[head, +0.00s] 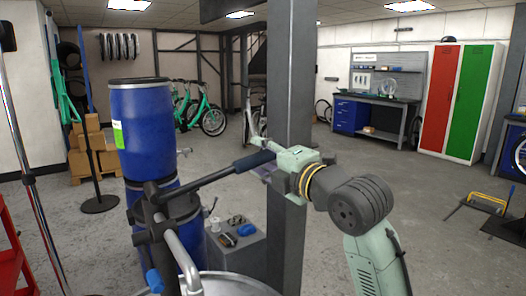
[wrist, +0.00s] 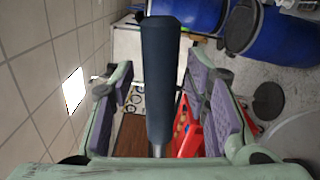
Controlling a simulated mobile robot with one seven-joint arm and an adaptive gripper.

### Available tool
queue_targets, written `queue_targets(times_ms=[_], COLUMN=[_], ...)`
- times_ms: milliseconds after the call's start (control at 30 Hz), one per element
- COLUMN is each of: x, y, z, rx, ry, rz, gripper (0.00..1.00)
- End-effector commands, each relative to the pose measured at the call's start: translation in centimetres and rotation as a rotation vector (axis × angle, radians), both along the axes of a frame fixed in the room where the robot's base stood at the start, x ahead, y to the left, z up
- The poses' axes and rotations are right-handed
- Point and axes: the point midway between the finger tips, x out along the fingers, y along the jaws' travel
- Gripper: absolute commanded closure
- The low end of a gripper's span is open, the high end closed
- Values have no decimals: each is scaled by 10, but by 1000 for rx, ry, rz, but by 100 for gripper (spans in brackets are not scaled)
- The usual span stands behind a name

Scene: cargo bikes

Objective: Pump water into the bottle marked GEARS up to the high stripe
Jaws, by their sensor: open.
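A hand pump (head: 158,205) has a dark lever that ends in a dark blue grip (head: 254,161). A curved silver pipe (head: 180,248) runs down from the pump. My gripper (head: 268,165) is at the grip end of the lever. In the wrist view the grip (wrist: 162,85) stands between the two purple-padded fingers of my gripper (wrist: 160,72). The fingers are apart, with gaps on both sides of the grip. I cannot make out a bottle marked GEARS or its stripes in either view.
A grey post (head: 288,90) stands close behind my gripper. Blue drums (head: 147,135) stand at the left. A grey box (head: 238,254) with small items is below the lever. A light round drum top (head: 235,284) is at the bottom. Open floor lies to the right.

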Motion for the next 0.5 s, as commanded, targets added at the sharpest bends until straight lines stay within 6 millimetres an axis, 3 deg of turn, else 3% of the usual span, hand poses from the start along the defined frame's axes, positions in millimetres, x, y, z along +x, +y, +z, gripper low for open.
queue_targets(times_ms=[267, 500], x=[2, 2], y=[1, 1], z=[0, 0], rx=[0, 0], ry=[0, 0], rz=[0, 0], gripper=[57, 72])
